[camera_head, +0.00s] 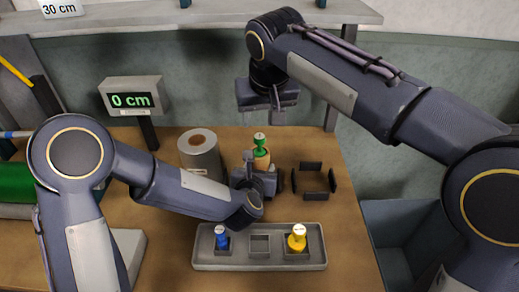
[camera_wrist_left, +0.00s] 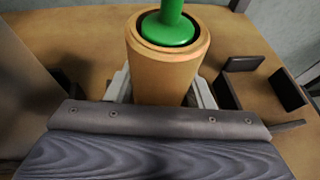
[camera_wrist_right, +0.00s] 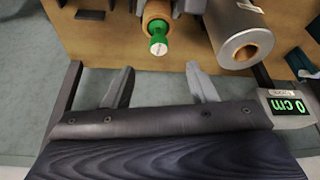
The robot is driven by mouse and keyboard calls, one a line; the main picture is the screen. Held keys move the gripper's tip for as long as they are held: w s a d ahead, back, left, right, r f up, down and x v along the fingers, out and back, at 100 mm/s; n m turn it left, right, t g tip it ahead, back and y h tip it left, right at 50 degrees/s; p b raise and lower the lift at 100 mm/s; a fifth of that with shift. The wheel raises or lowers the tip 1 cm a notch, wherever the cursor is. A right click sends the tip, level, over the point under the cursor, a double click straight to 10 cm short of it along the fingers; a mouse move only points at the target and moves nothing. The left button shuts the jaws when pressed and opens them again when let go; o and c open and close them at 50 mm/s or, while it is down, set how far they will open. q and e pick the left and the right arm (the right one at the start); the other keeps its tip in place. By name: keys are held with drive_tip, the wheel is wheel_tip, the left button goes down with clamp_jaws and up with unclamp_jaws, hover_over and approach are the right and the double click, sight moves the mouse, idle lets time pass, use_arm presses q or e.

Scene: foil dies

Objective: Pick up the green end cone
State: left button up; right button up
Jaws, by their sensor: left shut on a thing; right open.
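The green end cone (camera_head: 260,141) sits in the top opening of an upright tan cardboard core (camera_head: 262,161). My left gripper (camera_head: 256,180) is low at the core and shut on it; in the left wrist view the fingers stand on both sides of the core (camera_wrist_left: 163,70), with the cone (camera_wrist_left: 170,28) in its mouth. My right gripper (camera_head: 268,104) is above and behind the cone, apart from it. In the right wrist view its jaws (camera_wrist_right: 158,85) are open and empty, with the cone (camera_wrist_right: 158,38) ahead, roughly between them.
A grey tray (camera_head: 260,264) in front holds a blue cone (camera_head: 221,238) and a yellow cone (camera_head: 297,239), with an empty middle socket (camera_head: 259,245). A silver roll (camera_head: 200,155) stands left of the core, and black brackets (camera_head: 313,166) stand right. A display (camera_head: 132,97) reads 0 cm.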

sight(260, 136)
drive_tip(key=x, duration=1.1)
drive_tip(key=shift+w+d+f, duration=0.1)
drive_tip(key=shift+w+f, duration=0.1)
drive_tip(key=shift+f, duration=0.15)
drive_tip(key=c, duration=1.1)
drive_tip(key=shift+r, duration=0.1)
wheel_tip(260, 136, up, 10)
drive_tip(key=shift+f, duration=0.1)
use_arm(q)
drive_tip(key=o, duration=1)
drive_tip(key=shift+o, duration=0.2)
